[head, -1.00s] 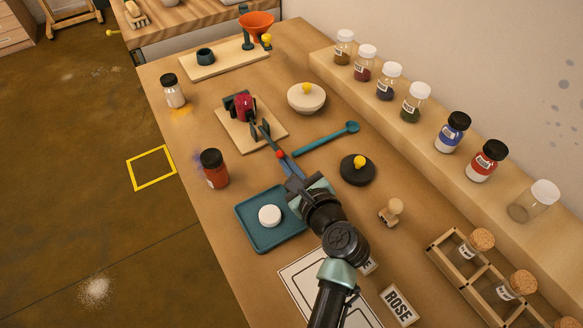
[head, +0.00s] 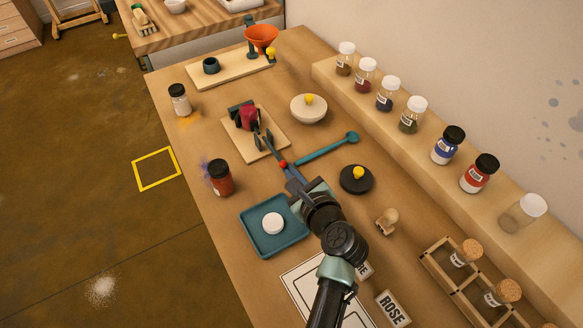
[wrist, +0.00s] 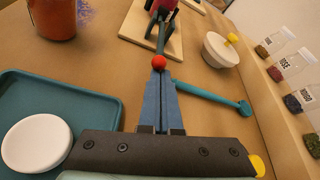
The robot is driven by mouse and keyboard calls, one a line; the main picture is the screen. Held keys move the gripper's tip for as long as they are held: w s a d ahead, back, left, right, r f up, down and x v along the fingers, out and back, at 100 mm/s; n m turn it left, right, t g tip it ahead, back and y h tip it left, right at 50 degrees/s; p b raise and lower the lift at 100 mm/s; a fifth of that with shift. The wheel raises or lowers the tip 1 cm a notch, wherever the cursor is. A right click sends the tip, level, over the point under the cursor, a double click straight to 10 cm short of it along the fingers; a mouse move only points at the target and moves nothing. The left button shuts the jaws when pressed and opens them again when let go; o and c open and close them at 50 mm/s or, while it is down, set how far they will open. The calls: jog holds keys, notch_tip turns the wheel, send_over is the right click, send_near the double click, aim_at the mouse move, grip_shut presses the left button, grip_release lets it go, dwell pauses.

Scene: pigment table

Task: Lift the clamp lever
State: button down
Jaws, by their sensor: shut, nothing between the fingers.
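The clamp (head: 249,118) stands on a pale wooden board (head: 268,150), with a dark red block at its head. Its dark lever (head: 270,149) stretches toward me and ends in a red ball (head: 283,164). In the wrist view the red ball (wrist: 159,62) sits right at my fingertips, with the lever (wrist: 161,40) running away behind it. My gripper (head: 287,171) is shut and empty; its blue-grey fingers (wrist: 158,77) lie together, pointing along the lever. I cannot tell whether the fingertips touch the ball or sit just under it.
A teal spoon (head: 328,149) lies right of the fingers. A teal tray (head: 253,243) with a white disc (head: 273,223) is at the left. A dark lid (head: 352,187), a cream bowl (head: 304,114) and a red-brown jar (head: 220,178) stand close by.

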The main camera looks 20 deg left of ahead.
jog(key=shift+r+p, duration=0.4)
jog(key=shift+p, duration=0.35)
notch_tip(320, 180, up, 3)
jog(key=g+h+p, duration=0.1)
jog(key=p, duration=0.7)
jog(key=shift+a+h, duration=0.15)
jog(key=shift+h, duration=0.15)
jog(key=p, duration=0.2)
jog(key=r+g+h+p, duration=0.1)
jog(key=p, duration=0.2)
jog(key=r+g+p, duration=0.1)
jog(key=p, duration=0.2)
jog(key=shift+w+a+r+h, duration=0.1)
jog(key=shift+w+a+h, duration=0.2)
jog(key=shift+h, duration=0.1)
jog(key=r+g+h+p, duration=0.1)
jog(key=p, duration=0.1)
jog(key=w+a+r+g+h+p, duration=0.1)
jog(key=p, duration=0.1)
jog(key=shift+a+r+n+h+p, duration=0.15)
jog(key=shift+n+h+p, duration=0.15)
jog(key=shift+p, duration=0.05)
jog(key=shift+w+a+r, duration=0.2)
jog(key=shift+a+r, duration=0.05)
jog(key=shift+r+p, duration=0.1)
jog(key=shift+p, duration=0.2)
